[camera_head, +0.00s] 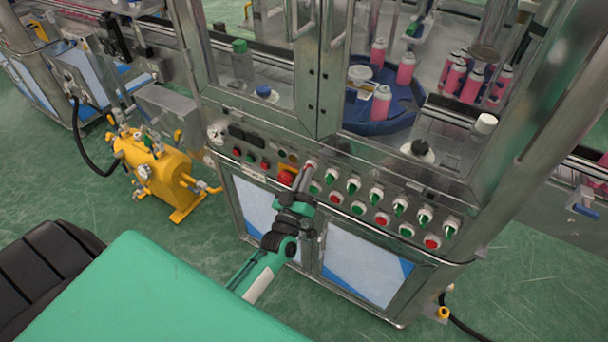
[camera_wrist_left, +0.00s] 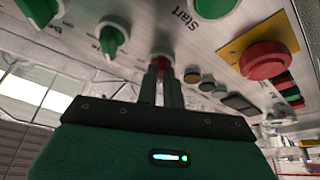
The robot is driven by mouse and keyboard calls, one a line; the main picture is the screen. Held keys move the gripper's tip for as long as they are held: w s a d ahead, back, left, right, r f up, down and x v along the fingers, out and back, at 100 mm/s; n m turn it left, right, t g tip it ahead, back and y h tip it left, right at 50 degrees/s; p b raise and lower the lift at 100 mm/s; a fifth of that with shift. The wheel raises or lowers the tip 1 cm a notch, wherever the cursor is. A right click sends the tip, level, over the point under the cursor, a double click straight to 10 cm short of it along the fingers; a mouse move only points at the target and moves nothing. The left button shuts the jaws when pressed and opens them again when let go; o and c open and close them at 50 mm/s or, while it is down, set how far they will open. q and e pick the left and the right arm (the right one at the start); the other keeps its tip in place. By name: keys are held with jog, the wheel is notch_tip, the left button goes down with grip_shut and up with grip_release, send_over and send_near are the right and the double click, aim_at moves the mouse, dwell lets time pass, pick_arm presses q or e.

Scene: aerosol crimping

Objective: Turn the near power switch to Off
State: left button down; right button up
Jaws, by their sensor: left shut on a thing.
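The control panel (camera_head: 345,185) runs along the front of the machine. A small red knob with a pale collar (camera_wrist_left: 161,55) sits on it in the left wrist view. My left gripper (camera_head: 309,168) reaches the panel; in the left wrist view its two dark fingers (camera_wrist_left: 165,72) are closed on this red knob. The fingers hide most of the knob, so its exact angle and any label cannot be read. In the head view the fingertips cover it. My right gripper is in neither view.
A red mushroom button (camera_wrist_left: 264,60) on a yellow plate is close to the fingers. A green button (camera_wrist_left: 214,8) by the word Start and green selector knobs (camera_wrist_left: 115,38) are near. A yellow tank (camera_head: 160,175) stands left on the floor.

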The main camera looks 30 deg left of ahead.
pick_arm(q)
jog(key=shift+n, duration=0.3)
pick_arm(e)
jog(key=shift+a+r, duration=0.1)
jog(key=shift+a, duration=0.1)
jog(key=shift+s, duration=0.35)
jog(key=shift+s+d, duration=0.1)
pick_arm(q)
jog(key=c, duration=1.5)
grip_release()
jog(key=shift+c, duration=0.2)
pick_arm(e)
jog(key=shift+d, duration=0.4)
